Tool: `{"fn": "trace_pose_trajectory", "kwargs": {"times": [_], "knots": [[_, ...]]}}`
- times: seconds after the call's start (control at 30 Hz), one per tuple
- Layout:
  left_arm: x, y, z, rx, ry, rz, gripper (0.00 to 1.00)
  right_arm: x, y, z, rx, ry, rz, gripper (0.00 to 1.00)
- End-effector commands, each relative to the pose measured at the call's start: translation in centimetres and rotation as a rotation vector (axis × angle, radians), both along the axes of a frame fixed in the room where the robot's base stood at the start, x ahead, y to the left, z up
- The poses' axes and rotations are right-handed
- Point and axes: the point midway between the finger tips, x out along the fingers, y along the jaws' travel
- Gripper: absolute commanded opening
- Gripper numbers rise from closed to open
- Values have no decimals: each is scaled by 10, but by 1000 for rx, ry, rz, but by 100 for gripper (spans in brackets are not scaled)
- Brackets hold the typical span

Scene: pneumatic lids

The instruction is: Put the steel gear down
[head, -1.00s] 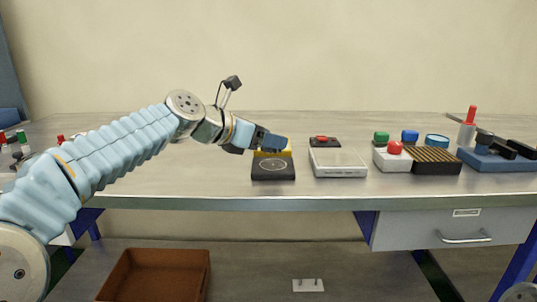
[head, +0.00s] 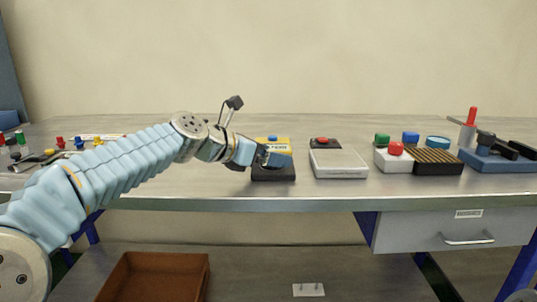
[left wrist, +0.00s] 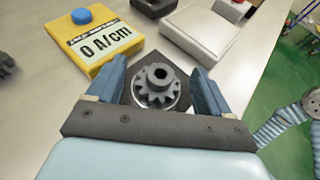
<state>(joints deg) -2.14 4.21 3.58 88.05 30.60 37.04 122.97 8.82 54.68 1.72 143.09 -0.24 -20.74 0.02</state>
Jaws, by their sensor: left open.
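The steel gear (left wrist: 157,84) is a small grey toothed gear with a dark bore. In the left wrist view it stands on the round plate of a black pad (left wrist: 183,75), bore facing up. The pad also shows in the head view (head: 273,174). My left gripper (left wrist: 160,78) is open, with one blue finger on each side of the gear and gaps between. In the head view my left gripper (head: 274,158) is low over the pad and hides the gear. My right gripper is not in view.
A pale flat-topped device (head: 338,163) stands to the right, with a red-button box (head: 322,142) behind. A slotted block (head: 436,162) and blue tray (head: 500,160) are farther right.

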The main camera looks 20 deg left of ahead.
Motion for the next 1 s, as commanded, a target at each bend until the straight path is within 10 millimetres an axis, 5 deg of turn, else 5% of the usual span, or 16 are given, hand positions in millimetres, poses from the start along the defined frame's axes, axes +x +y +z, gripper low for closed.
{"fn": "trace_pose_trajectory", "kwargs": {"times": [0.23,0.7,1.0], "knots": [[-11,9,9,0,-3,2,80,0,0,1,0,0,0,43],[-82,61,45,-1,-2,2,80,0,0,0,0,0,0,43],[-90,66,49,0,0,0,80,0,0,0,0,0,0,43]]}}
